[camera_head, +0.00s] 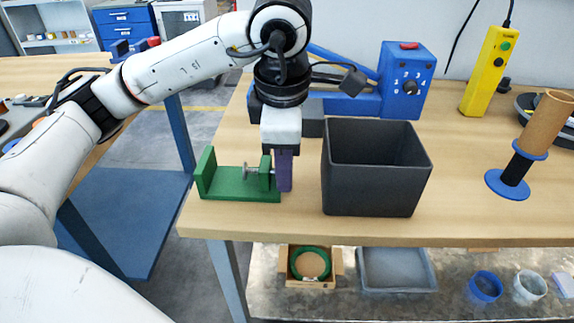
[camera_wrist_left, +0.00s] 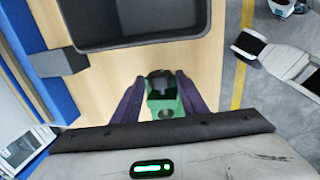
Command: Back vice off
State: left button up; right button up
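The green vice (camera_head: 236,188) stands on the wooden table near its front left corner, with an upright plate at its left end and a silver screw (camera_head: 252,171) beside its right block. My left gripper (camera_head: 284,188) points down at the vice's right end, its purple fingers partly overlapping that end. In the left wrist view the fingers (camera_wrist_left: 160,78) are spread apart, with a dark round knob and the green vice (camera_wrist_left: 164,104) showing between them. I see a narrow gap beside the knob; contact is hard to tell. My right gripper is not in view.
A dark grey open bin (camera_head: 375,190) stands close right of my left gripper. Behind are a blue machine with a dial (camera_head: 405,85) and a yellow control box (camera_head: 487,70). A brown roll on a blue-flanged stand (camera_head: 512,178) is at right. The table's front edge is near.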

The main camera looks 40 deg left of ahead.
pick_arm(q)
jog(key=shift+a+r+g, duration=0.1)
jog(key=shift+r+g, duration=0.05)
jog(key=shift+g, duration=0.15)
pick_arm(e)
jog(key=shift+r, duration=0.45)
pick_arm(q)
jog(key=g+p, duration=0.1)
jog(key=g+h+p, duration=0.1)
jog(key=shift+w+a+r+h+p, duration=0.1)
jog(key=shift+w+r+h+p, duration=0.05)
jog(key=shift+w+h+p, duration=0.2)
jog(key=shift+f, duration=0.25)
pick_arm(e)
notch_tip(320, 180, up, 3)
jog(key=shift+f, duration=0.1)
pick_arm(q)
jog(key=shift+w+a+r+g+h+p, duration=0.15)
jog(key=shift+g+h+p, duration=0.3)
jog(key=shift+g+p, duration=0.65)
jog(key=shift+p, duration=0.4)
jog(key=shift+w+f+g+h, duration=0.1)
jog(key=shift+f+g+h, duration=0.2)
jog(key=shift+h, duration=0.1)
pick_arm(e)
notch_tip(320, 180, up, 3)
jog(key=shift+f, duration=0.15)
